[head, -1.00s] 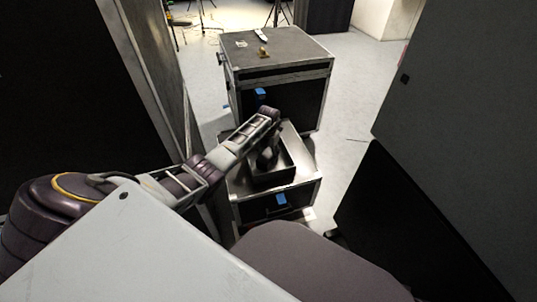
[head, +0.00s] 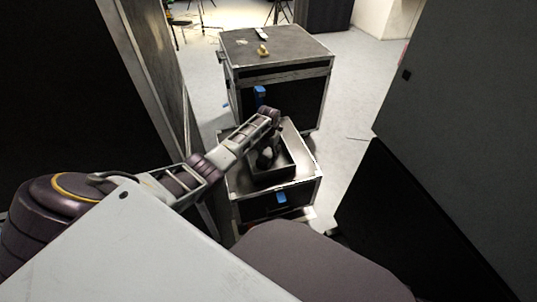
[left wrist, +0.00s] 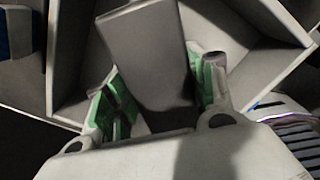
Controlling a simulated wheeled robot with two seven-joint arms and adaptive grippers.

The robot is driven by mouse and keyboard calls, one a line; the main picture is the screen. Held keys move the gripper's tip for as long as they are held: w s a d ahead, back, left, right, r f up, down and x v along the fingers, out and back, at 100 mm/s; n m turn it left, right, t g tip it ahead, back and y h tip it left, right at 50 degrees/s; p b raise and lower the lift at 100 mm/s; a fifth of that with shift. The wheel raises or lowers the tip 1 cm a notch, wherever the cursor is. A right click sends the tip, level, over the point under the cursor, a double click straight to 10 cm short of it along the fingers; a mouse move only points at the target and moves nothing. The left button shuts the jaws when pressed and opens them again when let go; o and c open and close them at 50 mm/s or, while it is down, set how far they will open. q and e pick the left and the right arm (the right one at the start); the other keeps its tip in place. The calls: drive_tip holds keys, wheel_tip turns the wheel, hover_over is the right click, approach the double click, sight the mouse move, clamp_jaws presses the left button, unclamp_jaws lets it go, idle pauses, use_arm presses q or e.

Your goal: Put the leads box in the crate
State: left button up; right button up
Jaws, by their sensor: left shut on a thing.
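My left gripper (head: 267,157) is low at the open dark crate (head: 273,178), which stands on the lower flight case. In the left wrist view, the gripper (left wrist: 163,95) is shut on a dark grey box (left wrist: 148,50), which I take to be the leads box. The box sits between its green finger pads. Pale-lit crate walls (left wrist: 262,75) show around and behind the box. Whether the box touches the crate floor, I cannot tell. In the head view the box is hard to make out against the dark crate. My right gripper is not in view.
A taller flight case (head: 280,75) stands behind the crate, with small items on its top. The lower flight case (head: 255,208) carries the crate. Large dark panels rise close on the left (head: 70,80) and right (head: 460,110). Pale floor shows between them.

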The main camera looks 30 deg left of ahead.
use_arm(q)
drive_tip(key=shift+f, duration=0.2)
drive_tip(key=o, duration=1.4)
drive_tip(key=shift+o, duration=0.2)
drive_tip(key=shift+f, duration=0.1)
drive_tip(key=shift+r+p, duration=1.15)
drive_tip(key=shift+r, duration=0.45)
